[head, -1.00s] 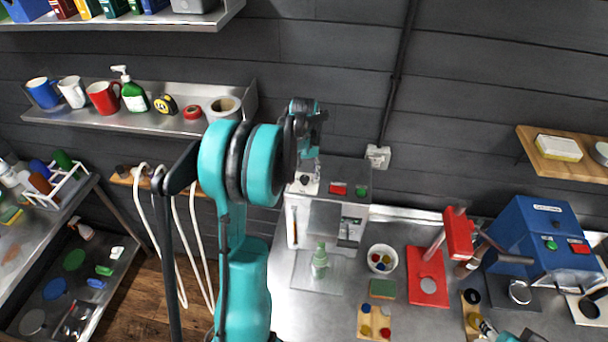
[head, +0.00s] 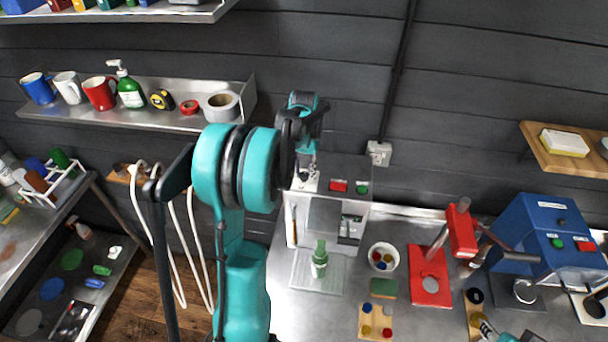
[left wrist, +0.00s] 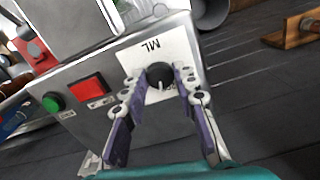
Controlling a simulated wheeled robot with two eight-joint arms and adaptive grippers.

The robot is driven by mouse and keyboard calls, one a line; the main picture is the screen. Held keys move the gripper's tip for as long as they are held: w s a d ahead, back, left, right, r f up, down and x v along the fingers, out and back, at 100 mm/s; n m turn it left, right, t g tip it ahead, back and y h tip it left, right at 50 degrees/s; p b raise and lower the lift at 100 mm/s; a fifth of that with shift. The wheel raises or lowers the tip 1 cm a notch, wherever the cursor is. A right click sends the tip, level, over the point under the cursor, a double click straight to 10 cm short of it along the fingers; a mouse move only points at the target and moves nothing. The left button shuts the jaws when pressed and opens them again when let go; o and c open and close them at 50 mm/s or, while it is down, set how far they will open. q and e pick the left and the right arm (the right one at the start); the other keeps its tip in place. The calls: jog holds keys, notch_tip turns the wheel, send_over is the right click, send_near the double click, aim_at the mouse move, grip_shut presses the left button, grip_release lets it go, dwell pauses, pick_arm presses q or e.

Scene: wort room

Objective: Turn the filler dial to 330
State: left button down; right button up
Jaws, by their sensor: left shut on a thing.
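The filler (head: 325,212) is a grey and white box machine against the wall, with a red and a green button on top. Its dial (left wrist: 160,75) is a black round knob with a white pointer line, on a white plate marked ML in the left wrist view. The numbers around the knob are too small or hidden to read. My left gripper (left wrist: 152,88) is shut on the dial, a purple-padded finger on each side of it. In the head view my left gripper (head: 306,172) reaches down onto the filler's top left, covering most of the dial. My right gripper is not clearly seen.
A green bottle (head: 320,260) stands on the filler's front tray. A white bowl (head: 383,257), a red press (head: 430,275) and a blue machine (head: 540,240) stand to the right. A shelf with mugs (head: 100,93) is at the left. Red (left wrist: 88,88) and green (left wrist: 53,102) buttons lie near my fingers.

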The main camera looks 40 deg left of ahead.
aim_at(304, 174)
pick_arm(q)
jog(key=m+b, duration=0.2)
jog(key=m, duration=0.2)
jog(key=shift+m, duration=0.3)
jog(key=shift+m+b, duration=1)
jog(key=shift+m, duration=1)
jog(key=c, duration=1.2)
grip_release()
jog(key=shift+r, duration=0.1)
notch_tip(304, 174, up, 12)
jog(key=shift+f, duration=0.1)
